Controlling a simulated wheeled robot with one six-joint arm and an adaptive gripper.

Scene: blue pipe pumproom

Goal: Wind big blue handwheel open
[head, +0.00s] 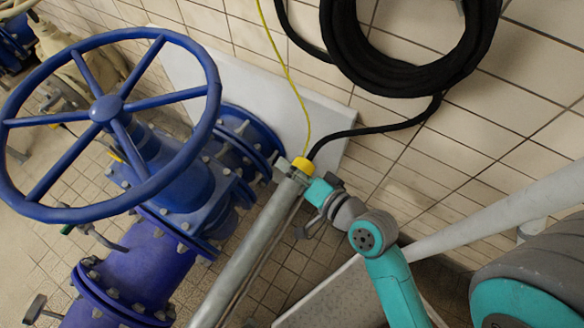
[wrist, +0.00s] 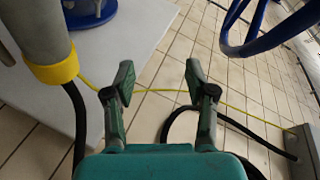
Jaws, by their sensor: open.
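The big blue handwheel (head: 105,108) is in the left of the head view, spoked and tilted, on a blue valve body (head: 180,180). Part of its rim (wrist: 268,42) shows at the upper right of the wrist view. My gripper (head: 286,170) is right of the wheel in the head view, by the yellow-collared top of a grey pipe; its fingers are small and hard to make out there. In the wrist view my gripper (wrist: 159,82) is open, with nothing between its two fingers. It is apart from the wheel rim.
The grey pipe (head: 240,255) with a yellow collar (wrist: 52,68) stands close to my gripper. A thin yellow cable (head: 287,70) and a black hose (head: 375,130) run from its top. A coiled black hose (head: 400,80) hangs on the tiled wall. A blue flanged pipe (head: 135,265) lies below the valve.

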